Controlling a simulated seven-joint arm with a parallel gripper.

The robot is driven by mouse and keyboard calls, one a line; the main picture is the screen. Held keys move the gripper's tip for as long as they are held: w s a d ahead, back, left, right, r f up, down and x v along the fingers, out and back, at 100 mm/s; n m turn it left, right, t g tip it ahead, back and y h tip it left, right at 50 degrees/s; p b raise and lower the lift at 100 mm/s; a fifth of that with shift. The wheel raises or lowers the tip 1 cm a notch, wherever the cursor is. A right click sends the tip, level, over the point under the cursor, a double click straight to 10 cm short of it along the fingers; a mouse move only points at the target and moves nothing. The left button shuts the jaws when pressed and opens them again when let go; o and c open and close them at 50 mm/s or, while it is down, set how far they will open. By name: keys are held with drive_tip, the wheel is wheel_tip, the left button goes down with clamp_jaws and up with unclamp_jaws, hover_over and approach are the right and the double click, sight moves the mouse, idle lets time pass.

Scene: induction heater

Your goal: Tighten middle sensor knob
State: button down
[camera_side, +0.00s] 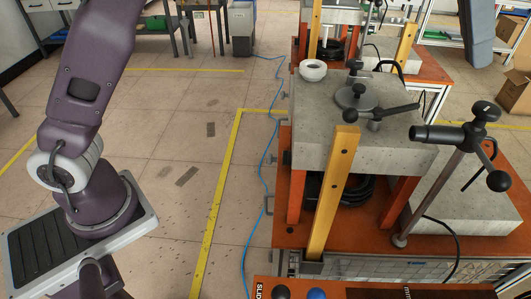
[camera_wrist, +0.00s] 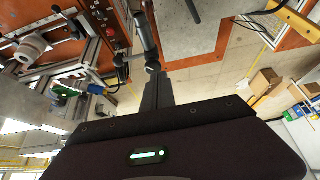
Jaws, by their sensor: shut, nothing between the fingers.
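The sensor holder is a jointed black arm on a slanted metal post (camera_side: 433,193) at the right of the side view. A black knob (camera_side: 486,110) tops its central joint, and a ball-ended knob (camera_side: 498,181) sits lower right. A black cylinder (camera_side: 432,134) points left from the joint. My gripper (camera_wrist: 157,78) shows in the wrist view with its dark fingers shut and empty. A dark rod-like part (camera_wrist: 146,35) with a rounded end lies just beyond the fingertips; I cannot tell whether they touch. My gripper is not visible in the side view.
A concrete-topped block (camera_side: 390,145) with a clamp handle (camera_side: 388,114) and white ring (camera_side: 313,70) stands left of the holder on an orange base (camera_side: 460,232). A yellow upright (camera_side: 333,195) rises in front. A blue cable (camera_side: 263,165) crosses the floor.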

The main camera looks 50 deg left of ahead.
sight(483, 116)
drive_tip(key=shift+d, duration=0.1)
drive_tip(key=f, duration=0.2)
drive_tip(key=s+d+f, duration=0.1)
drive_tip(key=f, duration=0.1)
drive_tip(key=d+f, duration=0.1)
drive_tip(key=f, duration=0.1)
drive_tip(key=shift+s, duration=0.35)
drive_tip(key=shift+w, duration=0.2)
idle(0.5)
drive_tip(key=shift+w+a, duration=0.65)
drive_tip(key=shift+w, duration=0.15)
idle(0.5)
drive_tip(key=shift+a, duration=0.15)
